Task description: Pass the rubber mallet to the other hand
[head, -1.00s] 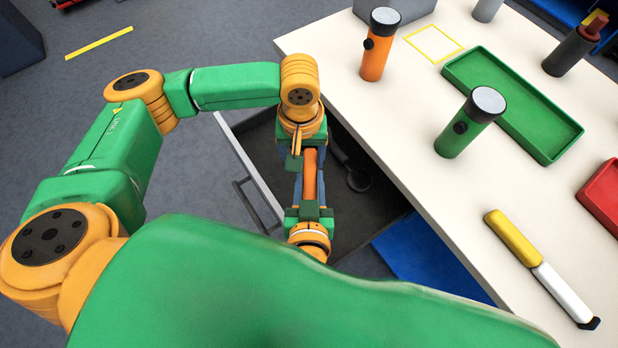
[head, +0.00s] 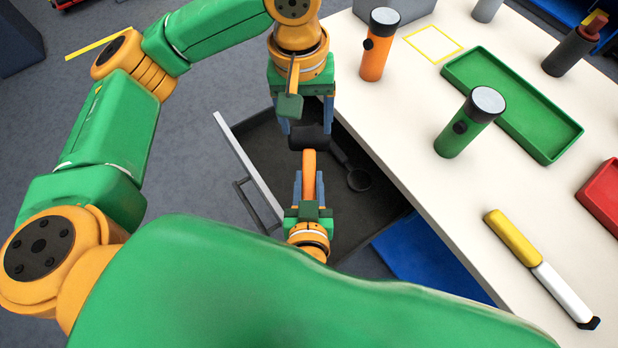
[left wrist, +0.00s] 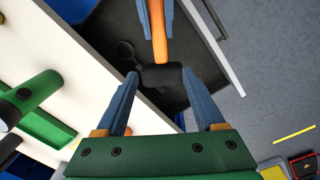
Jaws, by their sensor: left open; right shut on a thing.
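The rubber mallet has an orange handle (head: 309,172) and a black head (head: 312,141). My right gripper (head: 308,182) is shut on the handle, holding the mallet over the open drawer with its head end away from that gripper. My left gripper (head: 305,130) is open at the head end. In the left wrist view, the left fingertips (left wrist: 160,74) stand on either side of the black head (left wrist: 162,76), with small gaps seeming to show at both ends. The handle (left wrist: 159,40) runs from the head to the right gripper's blue fingers.
An open dark drawer (head: 262,160) lies below, with a black round-ended tool (head: 358,179) inside. The white table (head: 440,210) to the right holds an orange flashlight (head: 375,50), a green flashlight (head: 465,130), a green tray (head: 560,152), a red tray (head: 603,195) and a yellow-white tool (head: 512,238).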

